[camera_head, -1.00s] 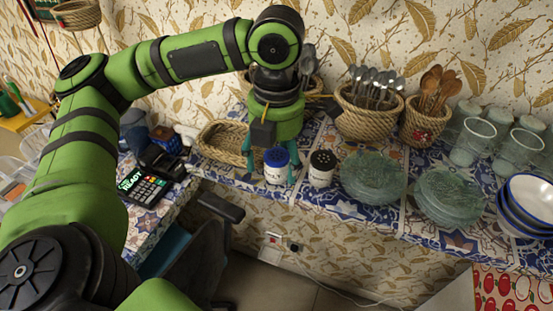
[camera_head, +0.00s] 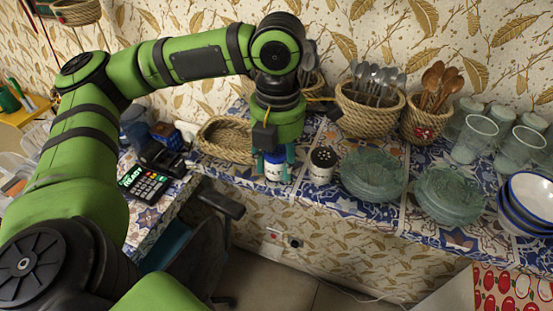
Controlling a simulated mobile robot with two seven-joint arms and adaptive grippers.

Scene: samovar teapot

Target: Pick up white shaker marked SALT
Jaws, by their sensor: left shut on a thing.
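The white shaker marked SALT (camera_head: 275,174), with a blue top, stands on the tiled counter near its front edge. My left gripper (camera_head: 274,164) reaches down over it from above, with its teal fingers on both sides of the shaker, shut on it. The shaker's upper part is partly hidden by the gripper. It looks upright, and I cannot tell whether it touches the counter. My right gripper is not in view.
A second white shaker with a dark top (camera_head: 322,165) stands close on the right. A wicker basket (camera_head: 222,140) is behind on the left. Stacked green glass plates (camera_head: 374,175) are to the right. A card terminal (camera_head: 144,184) sits at the left.

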